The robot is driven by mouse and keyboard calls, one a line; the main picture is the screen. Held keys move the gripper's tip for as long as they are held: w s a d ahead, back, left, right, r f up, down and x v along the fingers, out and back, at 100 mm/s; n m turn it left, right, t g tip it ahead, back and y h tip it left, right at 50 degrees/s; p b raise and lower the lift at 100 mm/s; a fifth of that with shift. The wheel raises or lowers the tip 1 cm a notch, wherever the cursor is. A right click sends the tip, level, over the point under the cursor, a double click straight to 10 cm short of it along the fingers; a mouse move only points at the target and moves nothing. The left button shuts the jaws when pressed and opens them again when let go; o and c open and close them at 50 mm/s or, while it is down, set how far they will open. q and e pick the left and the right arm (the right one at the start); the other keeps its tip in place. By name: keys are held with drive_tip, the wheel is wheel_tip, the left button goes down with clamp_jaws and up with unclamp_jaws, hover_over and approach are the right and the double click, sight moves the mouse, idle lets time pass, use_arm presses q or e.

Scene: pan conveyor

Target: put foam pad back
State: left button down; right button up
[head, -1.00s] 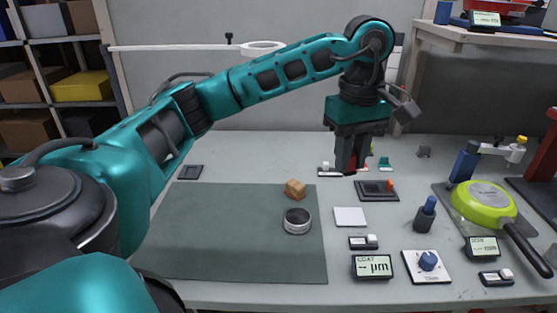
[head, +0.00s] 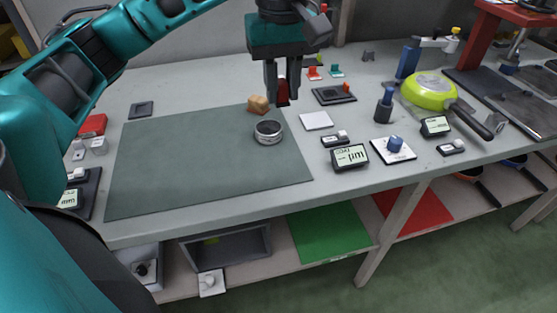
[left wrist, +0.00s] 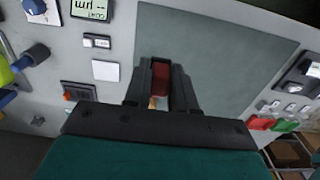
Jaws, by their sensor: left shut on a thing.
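My left gripper (head: 283,97) is shut on a dark red block (head: 283,90), held above the table by the far right corner of the green mat. The block also shows between the fingers in the left wrist view (left wrist: 160,79). I cannot tell for sure whether it is the foam pad. A tan block (head: 258,105) sits near the mat's far edge, just left of the gripper; the fingers partly hide it in the left wrist view. A white square (head: 317,121) lies flat right of the mat. My right gripper is not in view.
A metal ring (head: 268,131) stands on the green mat (head: 190,160), whose left part is clear. Right of it are a µm display (head: 350,156), a white knob plate (head: 393,149), a dark blue-capped cylinder (head: 384,104) and a lime pan (head: 428,91).

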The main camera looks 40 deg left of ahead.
sight(281, 101)
use_arm(q)
wheel_tip(281, 101, down, 11)
drive_tip(key=shift+f+b, duration=0.15)
drive_tip(key=shift+b, duration=0.45)
drive_tip(key=shift+f, duration=2)
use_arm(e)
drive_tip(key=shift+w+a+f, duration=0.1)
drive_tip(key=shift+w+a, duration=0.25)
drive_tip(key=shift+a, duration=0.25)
use_arm(q)
drive_tip(key=shift+b, duration=0.3)
drive_tip(key=shift+f, duration=0.2)
drive_tip(key=c, duration=0.9)
unclamp_jaws()
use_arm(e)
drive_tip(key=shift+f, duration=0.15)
use_arm(q)
drive_tip(key=shift+r, duration=0.15)
drive_tip(key=shift+r, duration=0.3)
wheel_tip(281, 101, up, 12)
drive_tip(key=shift+f+p, duration=0.2)
drive_tip(key=shift+p, duration=0.6)
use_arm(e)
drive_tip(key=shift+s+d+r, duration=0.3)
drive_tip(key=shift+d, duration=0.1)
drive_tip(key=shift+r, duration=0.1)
